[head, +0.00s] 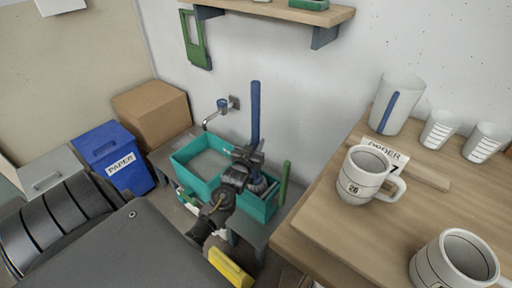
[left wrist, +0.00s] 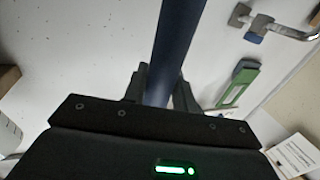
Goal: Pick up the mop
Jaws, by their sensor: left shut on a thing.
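The mop's blue handle (head: 256,115) stands nearly upright in the head view, its lower end going down into the teal bucket (head: 192,170). My left gripper (head: 247,158) is shut on the mop handle at about the bucket's rim level. In the left wrist view the handle (left wrist: 178,45) passes between the two dark fingers. The mop head (head: 259,186) shows only partly at the right part of the bucket, behind my gripper. My right gripper is not in view.
A wooden table (head: 322,222) with a mug (head: 366,176), a second mug (head: 456,262) and cups is at the right. A wall tap (head: 222,106) is behind the bucket. A blue paper bin (head: 113,158) and cardboard box (head: 152,112) stand left. A shelf (head: 280,12) hangs above.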

